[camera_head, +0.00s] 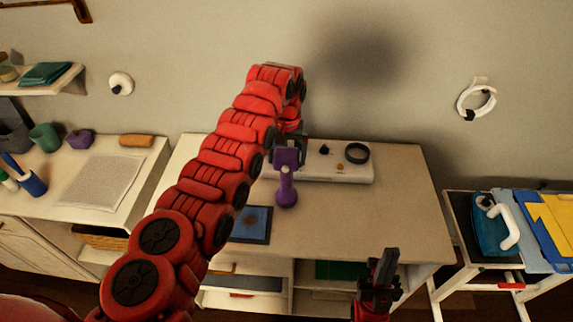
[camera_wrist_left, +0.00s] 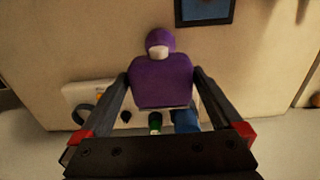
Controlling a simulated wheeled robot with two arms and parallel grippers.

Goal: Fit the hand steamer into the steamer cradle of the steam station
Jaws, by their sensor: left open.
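The purple hand steamer (camera_head: 287,188) shows in the head view in front of the white steam station (camera_head: 335,176). The station carries a black ring (camera_head: 357,153), which looks like the cradle, toward its right end. My left gripper (camera_head: 288,150) is at the steamer's upper, far part. In the left wrist view the steamer's purple body (camera_wrist_left: 161,86) lies between the open fingers of my left gripper (camera_wrist_left: 160,80); I cannot tell whether they touch it. The ring (camera_wrist_left: 84,115) shows at lower left there. My right gripper (camera_head: 380,272) is in front of the table, apart from these things.
A dark blue pad (camera_head: 252,225) lies on the table (camera_head: 385,220), left of the steamer and partly behind my left arm. The table's right part is clear. A counter (camera_head: 70,175) stands left, and a rack (camera_head: 480,262) with folded cloths stands right.

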